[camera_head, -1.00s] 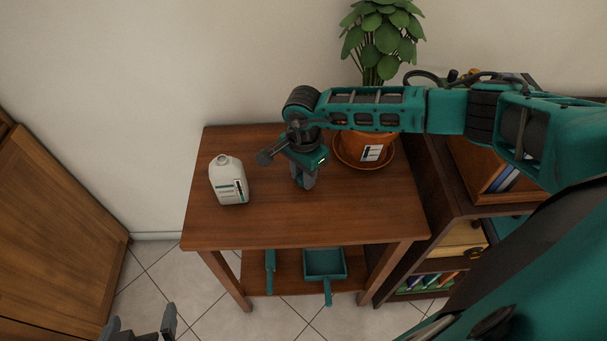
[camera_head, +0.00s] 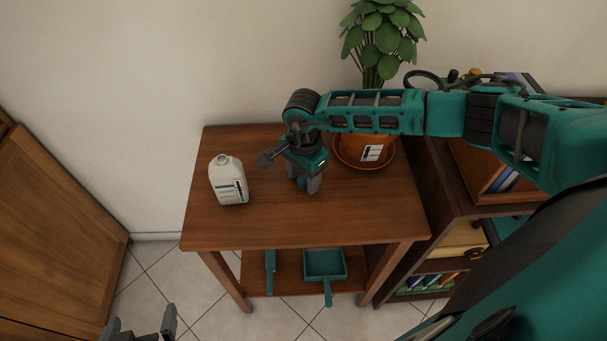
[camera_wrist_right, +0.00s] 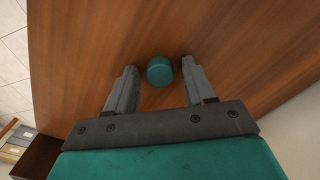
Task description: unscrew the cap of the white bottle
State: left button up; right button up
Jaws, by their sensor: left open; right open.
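The white bottle (camera_head: 227,184) stands upright on the left part of the wooden table, its label facing front. Its neck is bare, with no cap on it. The teal cap (camera_wrist_right: 160,71) lies on the table between the spread fingers of my right gripper (camera_wrist_right: 157,88). In the head view my right gripper (camera_head: 303,183) is open, pointing down at the table to the right of the bottle. My left gripper (camera_head: 142,328) is open and empty at the bottom left, well away from the bottle.
A potted plant (camera_head: 378,148) on a saucer stands at the back right of the table (camera_head: 260,225). A bookshelf (camera_head: 440,205) is to the right. A teal dustpan (camera_head: 324,263) lies on the lower shelf. The table's front is clear.

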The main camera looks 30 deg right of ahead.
aim_at(304, 179)
notch_tip(304, 179, up, 12)
dwell(0.4)
jog(key=shift+r, duration=0.1)
